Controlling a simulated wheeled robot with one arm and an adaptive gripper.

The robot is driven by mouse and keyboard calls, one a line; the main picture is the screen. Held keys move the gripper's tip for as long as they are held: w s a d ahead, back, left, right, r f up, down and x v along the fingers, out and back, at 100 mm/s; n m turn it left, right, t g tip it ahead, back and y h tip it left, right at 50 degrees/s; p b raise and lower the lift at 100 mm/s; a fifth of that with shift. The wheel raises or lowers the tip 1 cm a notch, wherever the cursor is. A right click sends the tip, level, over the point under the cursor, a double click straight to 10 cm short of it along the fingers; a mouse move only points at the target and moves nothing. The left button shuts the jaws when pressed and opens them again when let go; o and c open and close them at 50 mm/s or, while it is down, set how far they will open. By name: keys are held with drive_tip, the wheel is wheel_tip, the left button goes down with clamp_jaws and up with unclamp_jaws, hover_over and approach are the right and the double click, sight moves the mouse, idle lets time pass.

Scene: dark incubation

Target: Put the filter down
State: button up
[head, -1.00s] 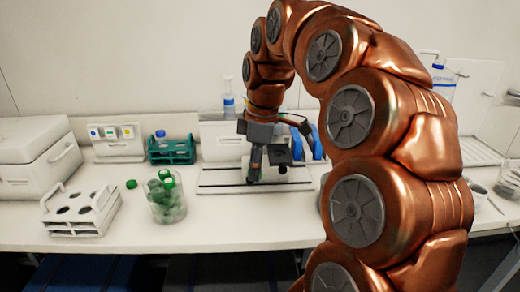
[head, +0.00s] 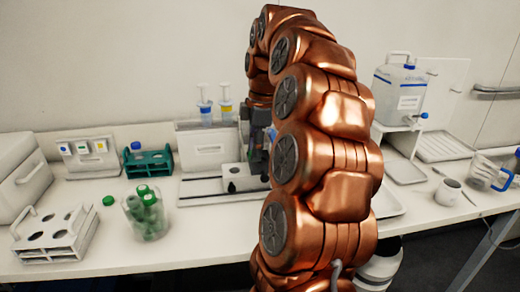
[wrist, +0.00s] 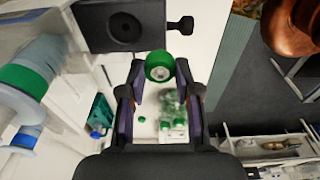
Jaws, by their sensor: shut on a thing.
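My gripper (wrist: 160,80) is shut on a small round filter (wrist: 160,66) with a green rim and a pale centre, which sits between the fingertips in the wrist view. In the head view my own arm hides the fingertips and the filter. A dark block with a round recess (wrist: 125,28) and a black knob lies just past the filter in the wrist view. I cannot tell whether the filter touches it. In the head view a pale block with dark knobs (head: 236,178) stands on a flat tray (head: 200,188) beside my arm.
A beaker of green-capped tubes (head: 146,216), a white rack (head: 52,238) and a green rack (head: 148,164) stand to the left.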

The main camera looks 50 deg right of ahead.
sight(259, 164)
drive_tip(key=shift+w+d+f+p, duration=0.1)
drive_tip(key=shift+w+d, duration=0.2)
drive_tip(key=shift+d, duration=0.3)
drive_tip(key=shift+w+d+f+p, duration=0.15)
drive_tip(key=shift+w+d, duration=0.2)
drive_tip(key=shift+d, duration=0.25)
drive_tip(key=shift+w+d+p, duration=0.1)
drive_tip(key=shift+w+d, duration=0.2)
drive_tip(key=shift+d, duration=0.3)
drive_tip(key=shift+d, duration=0.1)
drive_tip(key=shift+w+d, duration=0.1)
drive_tip(key=shift+d, duration=0.05)
drive_tip(key=shift+f+p, duration=0.65)
drive_tip(key=shift+f, duration=1.15)
drive_tip(key=shift+f+b, duration=0.3)
drive_tip(key=shift+f, duration=0.15)
drive_tip(key=o, duration=0.5)
drive_tip(key=shift+f, duration=0.15)
